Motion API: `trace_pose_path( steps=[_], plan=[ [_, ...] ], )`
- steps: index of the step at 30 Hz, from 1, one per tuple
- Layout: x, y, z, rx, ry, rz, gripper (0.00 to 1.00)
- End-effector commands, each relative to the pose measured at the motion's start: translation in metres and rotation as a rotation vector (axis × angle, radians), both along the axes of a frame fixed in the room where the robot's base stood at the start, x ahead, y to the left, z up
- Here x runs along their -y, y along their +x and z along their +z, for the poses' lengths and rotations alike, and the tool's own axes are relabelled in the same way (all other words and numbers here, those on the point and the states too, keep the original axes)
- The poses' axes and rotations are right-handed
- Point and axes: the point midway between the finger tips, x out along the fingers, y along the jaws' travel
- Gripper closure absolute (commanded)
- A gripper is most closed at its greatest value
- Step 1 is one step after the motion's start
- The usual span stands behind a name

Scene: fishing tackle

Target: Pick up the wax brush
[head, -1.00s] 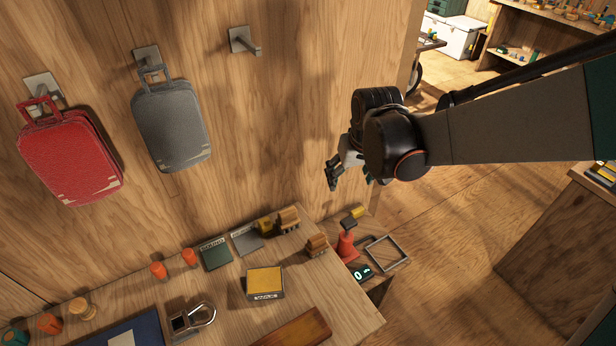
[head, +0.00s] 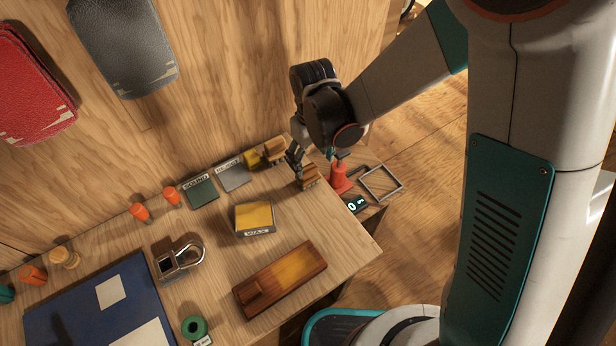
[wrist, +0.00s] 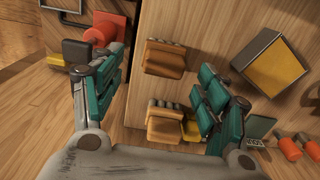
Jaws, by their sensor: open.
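Two small brown wooden blocks that look like brushes lie near the table's back right corner; I cannot tell which is the wax brush. The nearer block (head: 307,178) sits close to the right edge and also shows in the wrist view (wrist: 165,58). The farther block (head: 273,150) stands by the wall beside a small yellow piece (wrist: 192,131); it also shows in the wrist view (wrist: 166,126). My gripper (wrist: 158,88) is open and empty. In the head view my gripper (head: 309,156) hangs above this corner. In the wrist view both blocks appear between its fingers.
A yellow-topped block (head: 254,217), a padlock-like metal item (head: 180,260) and a wooden board (head: 280,279) lie on the table (head: 225,263).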

Motion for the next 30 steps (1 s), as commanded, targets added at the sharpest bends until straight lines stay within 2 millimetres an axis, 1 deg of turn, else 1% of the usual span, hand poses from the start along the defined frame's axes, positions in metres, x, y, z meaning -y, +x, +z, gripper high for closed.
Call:
trace_pose_path(
  steps=[5,12,15,22,23,24,26,27,28,29,30],
  plan=[
    [-0.002,0.000,-0.010,0.000,0.000,0.000,0.32],
    [-0.008,-0.001,-0.044,0.000,0.000,0.000,0.32],
    [-0.008,-0.001,-0.053,0.000,0.000,0.000,0.32],
    [-0.008,-0.001,-0.053,0.000,0.000,0.000,0.32],
    [-0.008,-0.001,-0.053,0.000,0.000,0.000,0.36],
    [-0.008,-0.001,-0.053,0.000,0.000,0.000,0.45],
    [-0.008,-0.001,-0.053,0.000,0.000,0.000,0.59],
    [-0.008,-0.001,-0.053,0.000,0.000,-0.001,0.68],
    [-0.008,-0.001,-0.053,0.000,0.000,-0.001,0.75],
    [-0.008,-0.001,-0.053,0.000,0.000,-0.001,0.80],
    [-0.008,-0.001,-0.053,0.000,0.000,-0.001,0.80]
  ],
)
